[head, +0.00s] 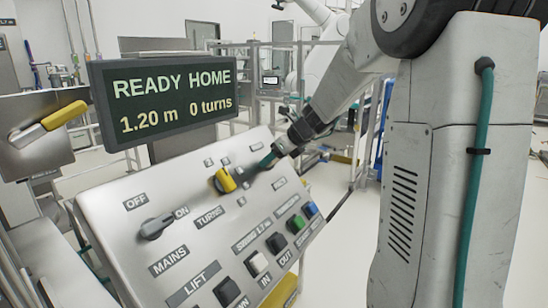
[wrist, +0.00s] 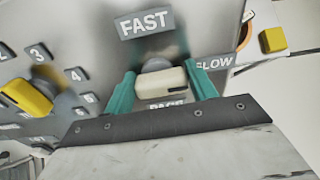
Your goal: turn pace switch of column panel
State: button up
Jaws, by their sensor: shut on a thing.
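The pace switch (wrist: 162,82) shows in the wrist view as a cream handle on the grey column panel (head: 150,200). The labels FAST above it, SLOW to its right and a partly covered PACE below it are around it. My gripper (head: 268,160) reaches the upper part of the panel in the head view. In the wrist view its teal fingers stand on either side of the cream handle and are shut on it. Which label the switch points at is hard to tell. In the head view the switch is hidden by my gripper.
A yellow turns knob (head: 226,180) sits just left of my gripper, also seen in the wrist view (wrist: 28,97). A grey mains switch (head: 157,226) and several push buttons are lower down. A display (head: 170,100) reads READY HOME, 1.20 m, 0 turns. Open floor lies right of the panel.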

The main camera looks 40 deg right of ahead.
jog(key=n, duration=0.4)
jog(key=shift+a+r, duration=0.1)
jog(key=shift+a, duration=0.05)
jog(key=n, duration=0.4)
jog(key=shift+s+a+h, duration=0.1)
jog(key=shift+a+h, duration=0.1)
jog(key=shift+h, duration=0.1)
jog(key=n+t, duration=0.1)
jog(key=n, duration=0.3)
jog(key=shift+s+a+n, duration=0.1)
jog(key=shift+n, duration=0.3)
jog(key=shift+s+a+f+n, duration=0.1)
jog(key=shift+f+n, duration=0.05)
jog(key=shift+n, duration=0.95)
jog(key=shift+f+n, duration=0.1)
jog(key=shift+n, duration=1)
jog(key=o, duration=1)
